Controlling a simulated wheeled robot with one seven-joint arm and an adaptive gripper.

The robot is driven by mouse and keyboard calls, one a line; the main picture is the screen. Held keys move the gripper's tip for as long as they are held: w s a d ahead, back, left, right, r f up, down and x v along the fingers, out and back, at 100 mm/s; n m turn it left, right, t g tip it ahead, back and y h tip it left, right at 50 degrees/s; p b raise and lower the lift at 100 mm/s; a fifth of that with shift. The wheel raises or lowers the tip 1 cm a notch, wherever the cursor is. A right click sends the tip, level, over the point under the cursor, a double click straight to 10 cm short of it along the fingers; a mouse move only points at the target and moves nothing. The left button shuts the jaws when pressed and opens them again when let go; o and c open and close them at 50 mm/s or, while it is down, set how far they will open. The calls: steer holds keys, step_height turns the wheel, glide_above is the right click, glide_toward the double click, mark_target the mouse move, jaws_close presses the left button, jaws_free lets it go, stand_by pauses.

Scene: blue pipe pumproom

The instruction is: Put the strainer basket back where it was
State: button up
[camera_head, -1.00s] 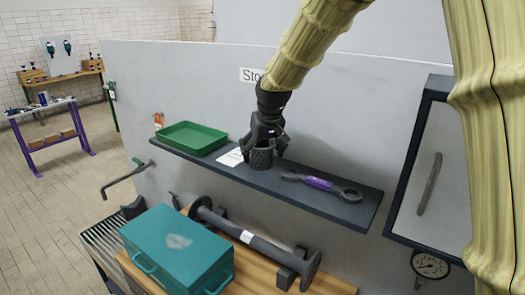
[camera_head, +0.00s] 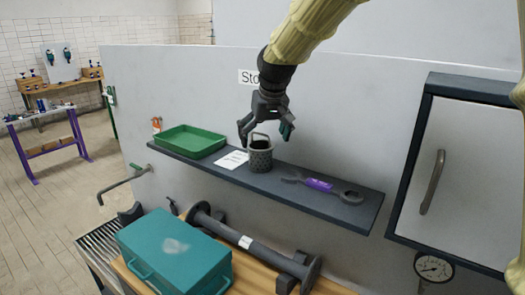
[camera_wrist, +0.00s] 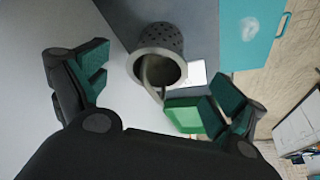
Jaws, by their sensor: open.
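The strainer basket (camera_head: 260,157) is a dark grey perforated cup with a raised handle. It stands upright on the dark wall shelf (camera_head: 215,168), between a white paper (camera_head: 232,159) and a wrench with a purple label (camera_head: 322,185). My gripper (camera_head: 265,130) is above the basket with its fingers spread to either side of the handle. In the wrist view my gripper (camera_wrist: 155,92) is open, and the basket (camera_wrist: 163,50) lies ahead between the fingers, its open rim and handle facing the camera. No finger appears to touch it.
A green tray (camera_head: 190,140) sits on the shelf's left part. A cabinet (camera_head: 455,175) hangs at the right. Below, a teal case (camera_head: 175,248) and a grey flanged pipe (camera_head: 250,240) rest on a wooden bench.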

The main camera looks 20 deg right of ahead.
steer(key=shift+b+v, duration=0.65)
steer(key=shift+v, duration=1.95)
